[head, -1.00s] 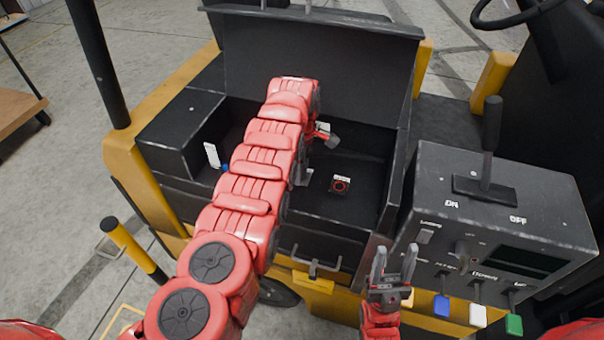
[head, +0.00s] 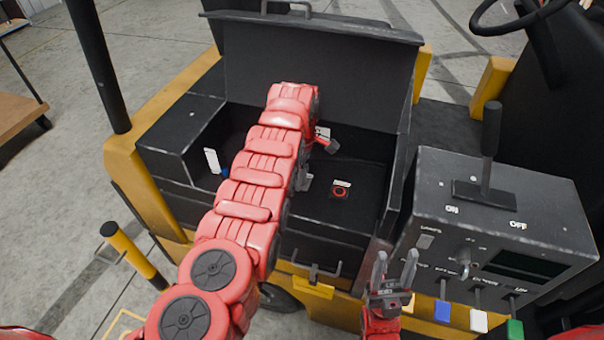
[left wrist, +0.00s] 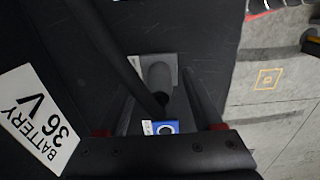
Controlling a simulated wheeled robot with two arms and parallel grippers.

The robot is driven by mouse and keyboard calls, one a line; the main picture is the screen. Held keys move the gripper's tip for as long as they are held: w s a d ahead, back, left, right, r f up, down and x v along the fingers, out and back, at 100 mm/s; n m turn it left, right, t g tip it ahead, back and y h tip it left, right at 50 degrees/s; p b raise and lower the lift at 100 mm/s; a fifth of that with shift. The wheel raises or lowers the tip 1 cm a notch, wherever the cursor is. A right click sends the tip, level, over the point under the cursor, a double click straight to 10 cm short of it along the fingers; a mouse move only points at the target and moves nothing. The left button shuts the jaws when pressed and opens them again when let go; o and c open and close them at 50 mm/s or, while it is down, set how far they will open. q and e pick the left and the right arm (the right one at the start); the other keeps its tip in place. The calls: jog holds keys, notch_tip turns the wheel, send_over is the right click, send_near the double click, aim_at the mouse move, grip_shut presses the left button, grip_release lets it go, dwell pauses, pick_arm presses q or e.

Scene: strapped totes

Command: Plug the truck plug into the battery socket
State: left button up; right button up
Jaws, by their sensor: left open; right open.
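My left arm reaches over the open battery compartment in the head view and hides most of my left gripper; a grey part of it shows at the arm's edge (head: 304,181). In the left wrist view the left gripper (left wrist: 166,122) is open. Between its fingers are a grey block with a rounded body (left wrist: 160,76), a dark cable and a blue connector face (left wrist: 166,128); touching cannot be told. A red round socket-like part (head: 340,192) with a white label sits on the compartment floor. Which part is the truck plug is unclear. My right gripper (head: 394,272) is open and empty at the compartment's front right.
The raised lid (head: 320,75) stands behind the compartment. A control console (head: 500,215) with a lever is at the right. A white label (head: 211,161) and a small blue part (head: 225,171) show at the left inside wall. A "BATTERY 36 V" label (left wrist: 40,115) is in the wrist view.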

pick_arm(q)
jog(key=shift+b, duration=0.3)
grip_shut()
dwell(0.4)
dwell(0.9)
jog(key=shift+r, duration=0.2)
jog(key=shift+w+r, duration=0.1)
jog(key=shift+r, duration=0.1)
jog(key=shift+r+p, duration=0.45)
jog(key=shift+r, duration=2.15)
